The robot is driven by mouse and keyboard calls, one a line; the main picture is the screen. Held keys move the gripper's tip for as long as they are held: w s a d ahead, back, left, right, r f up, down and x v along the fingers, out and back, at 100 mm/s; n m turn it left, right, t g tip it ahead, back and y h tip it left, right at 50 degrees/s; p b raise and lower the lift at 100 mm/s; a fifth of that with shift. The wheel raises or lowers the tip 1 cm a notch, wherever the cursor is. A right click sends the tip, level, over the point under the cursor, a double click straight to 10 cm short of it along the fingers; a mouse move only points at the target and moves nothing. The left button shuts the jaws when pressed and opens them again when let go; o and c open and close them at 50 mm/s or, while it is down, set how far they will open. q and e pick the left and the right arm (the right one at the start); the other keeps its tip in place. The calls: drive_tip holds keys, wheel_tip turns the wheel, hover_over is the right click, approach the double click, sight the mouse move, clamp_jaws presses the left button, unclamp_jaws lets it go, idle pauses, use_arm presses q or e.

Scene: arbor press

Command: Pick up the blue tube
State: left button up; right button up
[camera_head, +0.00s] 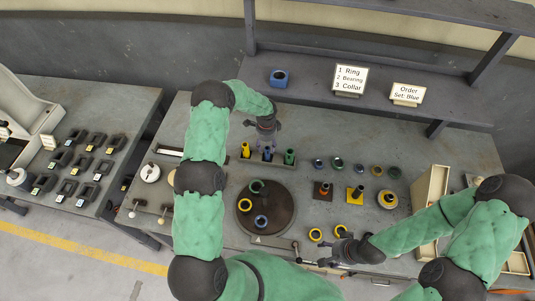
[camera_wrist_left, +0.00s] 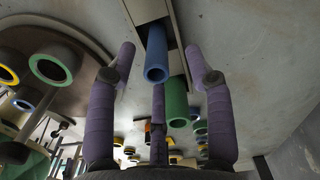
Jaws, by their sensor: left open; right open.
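The blue tube (camera_head: 268,154) stands in a rack between a yellow tube (camera_head: 246,149) and a green tube (camera_head: 289,157). My left gripper (camera_head: 262,138) is open just above and behind it. In the left wrist view, the blue tube (camera_wrist_left: 157,58) shows between the spread purple fingers, with a visible gap on both sides, and the green tube (camera_wrist_left: 177,103) is close to the right finger. The yellow tube is not clear there. My right gripper (camera_head: 330,255) is open and empty near the table's front edge.
A round dark turntable (camera_head: 275,222) with several rings is in front of the rack. Rings and coloured blocks stand to the right. A blue block (camera_head: 278,78) and two signs, one reading "Order Set: Blue" (camera_head: 407,94), are on the back shelf.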

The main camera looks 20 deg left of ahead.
sight(267, 152)
use_arm(q)
drive_tip(key=shift+s+d+f, duration=0.1)
drive_tip(key=shift+f, duration=0.4)
drive_tip(key=shift+d+f+p, duration=0.2)
drive_tip(key=shift+f+p, duration=0.6)
drive_tip(key=shift+f, duration=1.4)
drive_tip(key=shift+s, duration=0.1)
clamp_jaws()
